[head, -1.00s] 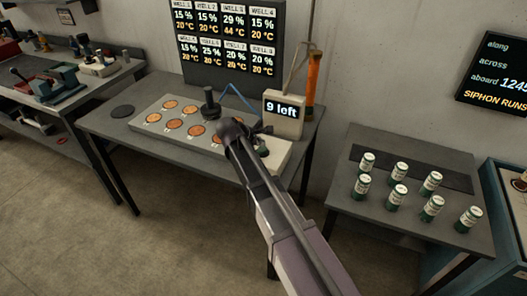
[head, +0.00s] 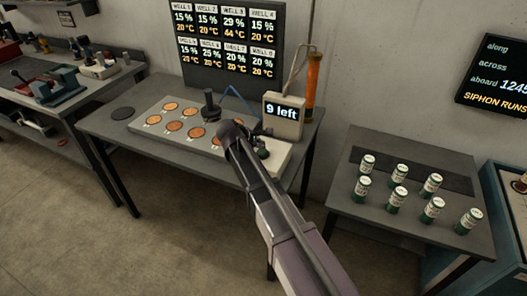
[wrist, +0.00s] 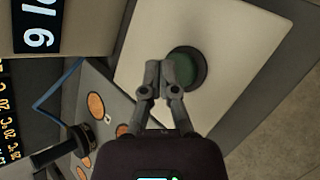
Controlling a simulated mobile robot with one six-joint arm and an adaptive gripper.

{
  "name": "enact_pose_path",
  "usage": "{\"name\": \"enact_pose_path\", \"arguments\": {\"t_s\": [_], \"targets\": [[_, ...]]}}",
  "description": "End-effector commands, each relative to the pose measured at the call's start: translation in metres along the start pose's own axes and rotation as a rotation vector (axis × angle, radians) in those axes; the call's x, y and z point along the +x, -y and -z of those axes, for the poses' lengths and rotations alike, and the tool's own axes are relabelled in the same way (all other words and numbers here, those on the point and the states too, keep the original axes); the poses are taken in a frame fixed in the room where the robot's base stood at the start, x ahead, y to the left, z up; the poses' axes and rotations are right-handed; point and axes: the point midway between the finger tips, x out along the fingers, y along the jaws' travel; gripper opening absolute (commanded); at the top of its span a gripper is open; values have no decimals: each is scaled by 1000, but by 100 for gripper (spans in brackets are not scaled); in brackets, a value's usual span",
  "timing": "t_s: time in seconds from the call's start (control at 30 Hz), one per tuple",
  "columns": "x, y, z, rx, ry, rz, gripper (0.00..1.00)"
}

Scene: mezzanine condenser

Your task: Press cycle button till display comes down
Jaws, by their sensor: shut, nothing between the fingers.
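The cycle button looks like a round green button in a dark ring on a pale plate in the wrist view (wrist: 189,66). My gripper (wrist: 158,68) is shut and empty, its fingertips in front of the button's left edge in that view. I cannot tell whether they touch it. In the head view the button (head: 263,152) is a small dark green spot just right of my arm's end, which mostly hides the gripper. The display (head: 283,112) stands behind it and reads "9 left". Part of the display (wrist: 39,24) also shows in the wrist view, turned sideways.
A pale block with several copper-coloured wells (head: 172,126) and a dark upright knob (head: 209,105) lies left of my arm. A board of well readings (head: 232,45) stands behind. An orange cylinder (head: 313,82) is near the display. Several cans stand on the right table (head: 355,205).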

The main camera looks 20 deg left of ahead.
Motion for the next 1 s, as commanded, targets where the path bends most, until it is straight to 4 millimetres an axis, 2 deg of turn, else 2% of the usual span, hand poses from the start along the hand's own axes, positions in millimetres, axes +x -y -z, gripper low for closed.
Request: {"name": "enact_pose_path", "arguments": {"t_s": [1.0], "targets": [[6, 4, 4, 0, 0, 0, 0]]}}
